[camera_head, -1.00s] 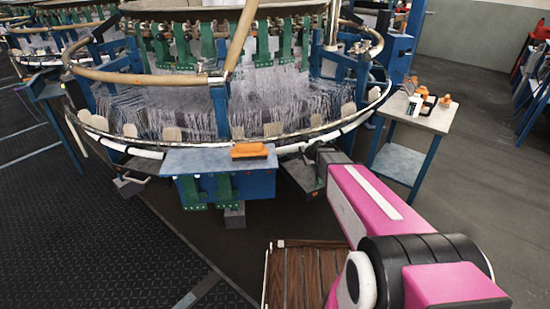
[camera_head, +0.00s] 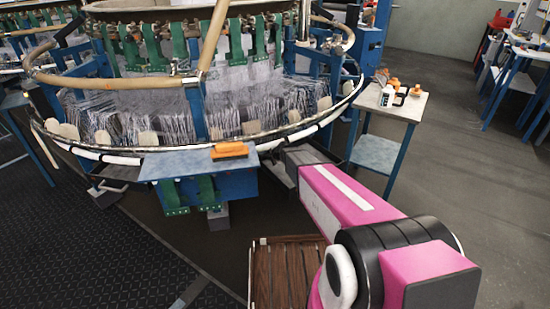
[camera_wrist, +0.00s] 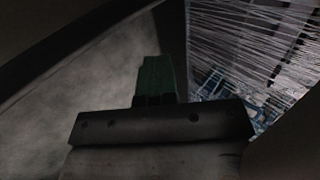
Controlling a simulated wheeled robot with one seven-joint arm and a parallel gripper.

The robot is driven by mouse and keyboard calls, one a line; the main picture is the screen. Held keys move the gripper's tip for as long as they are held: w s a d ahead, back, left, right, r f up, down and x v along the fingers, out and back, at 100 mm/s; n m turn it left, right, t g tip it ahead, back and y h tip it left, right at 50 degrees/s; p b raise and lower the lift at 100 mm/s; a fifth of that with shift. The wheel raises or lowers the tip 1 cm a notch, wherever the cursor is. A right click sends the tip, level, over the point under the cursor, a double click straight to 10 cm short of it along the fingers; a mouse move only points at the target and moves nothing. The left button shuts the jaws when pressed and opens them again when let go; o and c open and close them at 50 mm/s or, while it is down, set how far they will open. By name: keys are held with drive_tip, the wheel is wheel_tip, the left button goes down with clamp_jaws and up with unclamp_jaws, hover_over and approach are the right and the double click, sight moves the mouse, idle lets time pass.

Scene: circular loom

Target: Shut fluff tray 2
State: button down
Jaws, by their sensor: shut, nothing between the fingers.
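My gripper shows in the wrist view as a dark bar with green fingers (camera_wrist: 155,76) together and nothing seen between them. In the head view my pink arm reaches forward to the loom's lower right front, and its dark end (camera_head: 305,156) is beside the rim; the fingertips are hidden there. Low grey tray-like parts sit under the rim: one at the left (camera_head: 118,173), one below the blue box (camera_head: 218,217), and one partly behind my arm (camera_head: 284,178). I cannot read which is fluff tray 2. I cannot tell whether my gripper touches a tray.
A blue box with a grey top (camera_head: 190,163) juts from the loom's front, an orange object (camera_head: 230,150) on it. A small table (camera_head: 405,105) with bottles stands right of the loom. A wooden slatted surface (camera_head: 285,275) lies below my arm.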

drive_tip(key=shift+w+a+r, duration=0.1)
drive_tip(key=shift+w+a, duration=0.3)
drive_tip(key=shift+w, duration=0.2)
drive_tip(key=shift+w+a, duration=0.35)
drive_tip(key=shift+w, duration=0.25)
drive_tip(key=w+a, duration=0.1)
drive_tip(key=w, duration=0.1)
drive_tip(key=w+a, duration=0.1)
drive_tip(key=w, duration=0.1)
drive_tip(key=shift+a, duration=0.2)
